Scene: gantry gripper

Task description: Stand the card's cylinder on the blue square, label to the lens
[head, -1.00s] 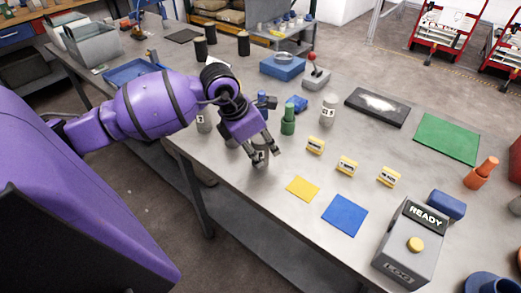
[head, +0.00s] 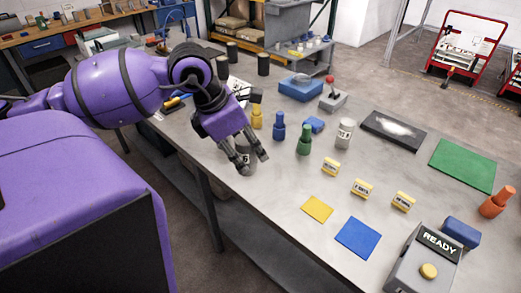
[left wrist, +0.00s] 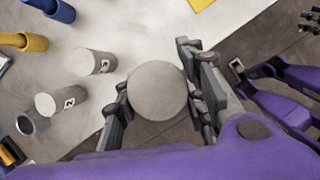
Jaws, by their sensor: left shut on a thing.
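My left gripper (head: 252,163) is shut on a grey cylinder (head: 246,155), near the table's front-left edge. In the left wrist view the cylinder's round end (left wrist: 157,92) faces the camera between the fingers; its label is not readable. The blue square (head: 358,238) lies bare on the table, right of the held cylinder and nearer the front. Another grey labelled cylinder (head: 345,133) stands upright farther back. Two more grey cylinders (left wrist: 95,62) (left wrist: 62,102) show in the left wrist view. Dark fingers at its top right look like my right gripper (left wrist: 310,22); their opening is unclear.
A yellow square (head: 316,208) lies beside the blue one. Several yellow labelled blocks (head: 363,188) stand behind them. A green peg-like piece (head: 304,140) and a blue one (head: 279,127) stand behind the gripper. A grey READY box (head: 421,262) stands at front right.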

